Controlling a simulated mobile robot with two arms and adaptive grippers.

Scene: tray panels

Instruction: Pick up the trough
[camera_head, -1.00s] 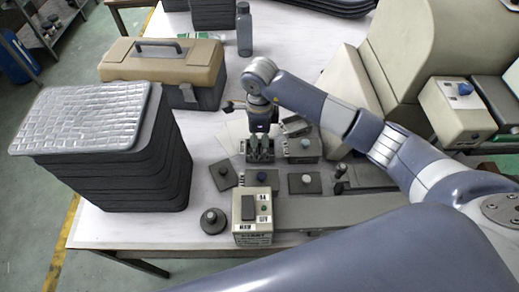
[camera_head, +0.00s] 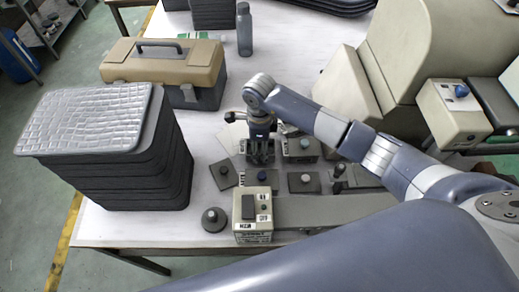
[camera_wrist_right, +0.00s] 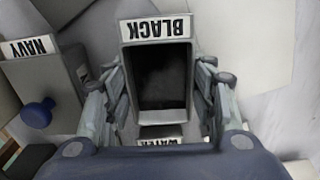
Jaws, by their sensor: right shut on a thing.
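The trough (camera_wrist_right: 160,117) is a small grey open box with a dark hollow and a white label reading BLACK on its far edge in the wrist view. My right gripper (camera_wrist_right: 160,82) has its two fingers on opposite sides of it and is shut on it. In the head view my right gripper (camera_head: 260,147) points down over the row of small grey parts on the table, and its fingers hide much of the trough. I cannot tell whether the trough is clear of the table. My left gripper is not in view.
A grey block with a NAVY label and a blue knob (camera_wrist_right: 38,112) stands close left in the wrist view. In the head view, a beige switch box (camera_head: 252,222), a stack of dark trays (camera_head: 120,185), a toolbox (camera_head: 160,65) and a bottle (camera_head: 244,32) surround the gripper.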

